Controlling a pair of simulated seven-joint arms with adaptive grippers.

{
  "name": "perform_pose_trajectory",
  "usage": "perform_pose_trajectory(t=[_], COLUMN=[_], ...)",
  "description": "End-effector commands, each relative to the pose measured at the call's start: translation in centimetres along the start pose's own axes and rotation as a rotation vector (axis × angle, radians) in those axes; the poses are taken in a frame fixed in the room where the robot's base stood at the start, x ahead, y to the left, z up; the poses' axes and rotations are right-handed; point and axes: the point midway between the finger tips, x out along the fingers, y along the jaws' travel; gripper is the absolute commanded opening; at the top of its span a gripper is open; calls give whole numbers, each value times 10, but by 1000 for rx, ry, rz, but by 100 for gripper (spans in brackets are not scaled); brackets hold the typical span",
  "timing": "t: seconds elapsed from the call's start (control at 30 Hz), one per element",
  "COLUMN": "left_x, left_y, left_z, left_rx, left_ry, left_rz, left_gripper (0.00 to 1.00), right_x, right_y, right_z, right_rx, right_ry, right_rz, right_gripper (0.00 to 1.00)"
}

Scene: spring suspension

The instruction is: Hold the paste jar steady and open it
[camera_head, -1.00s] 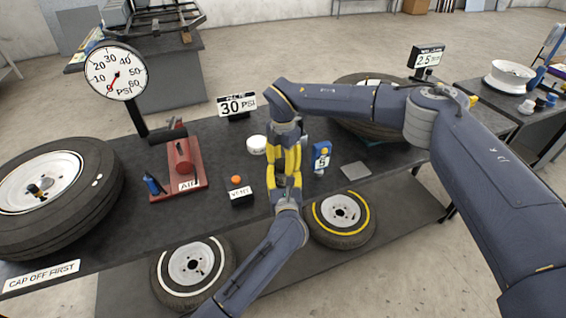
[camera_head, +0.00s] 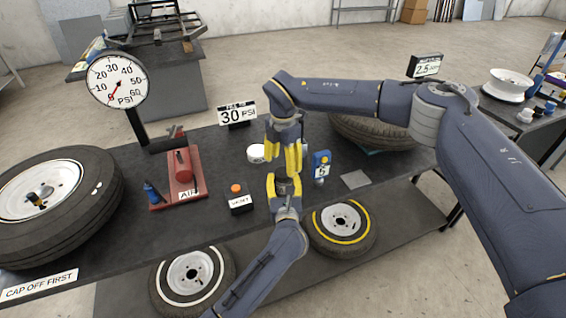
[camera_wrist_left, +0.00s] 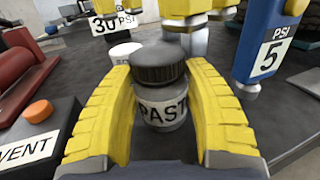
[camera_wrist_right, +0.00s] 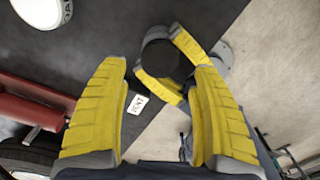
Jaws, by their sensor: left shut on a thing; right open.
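The paste jar (camera_wrist_left: 163,115) is a small grey jar with a "PAST…" label, and its dark ribbed lid (camera_wrist_left: 158,65) sits on top. My left gripper (camera_head: 284,180) is shut around the jar, with a yellow finger on each side in the left wrist view (camera_wrist_left: 158,85). The jar looks upright there. My right gripper (camera_head: 292,168) is open above the lid and points down. In the right wrist view, the dark lid (camera_wrist_right: 160,60) shows between and beyond my right fingertips (camera_wrist_right: 158,70), with the left fingers around it. I see no contact between right fingers and lid.
A white round tub (camera_head: 256,153) stands behind the jar. A vent box with an orange button (camera_head: 238,198) is left of it, and a blue "5" PSI block (camera_head: 321,165) right. A red air unit (camera_head: 180,180) and a large tyre (camera_head: 60,205) lie farther left.

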Motion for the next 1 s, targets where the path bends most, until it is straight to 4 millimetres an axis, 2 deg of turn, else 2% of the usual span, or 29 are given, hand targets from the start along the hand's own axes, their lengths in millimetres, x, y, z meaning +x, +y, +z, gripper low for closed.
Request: perform_pose_trajectory(t=[0.13, 0.53, 0.8, 1.0], left_x=[0, 0, 0, 0], left_y=[0, 0, 0, 0], left_z=[0, 0, 0, 0], left_rx=[0, 0, 0, 0], left_ry=[0, 0, 0, 0], left_rz=[0, 0, 0, 0], left_gripper=[0, 0, 0, 0], right_x=[-6, -34, -34, -18], right_y=[6, 6, 0, 0], right_z=[-8, -1, 2, 2], right_rx=[62, 602, 776, 796], right_ry=[28, 9, -11, -10], right_rz=[26, 24, 5, 3], right_gripper=[65, 65, 65, 65])
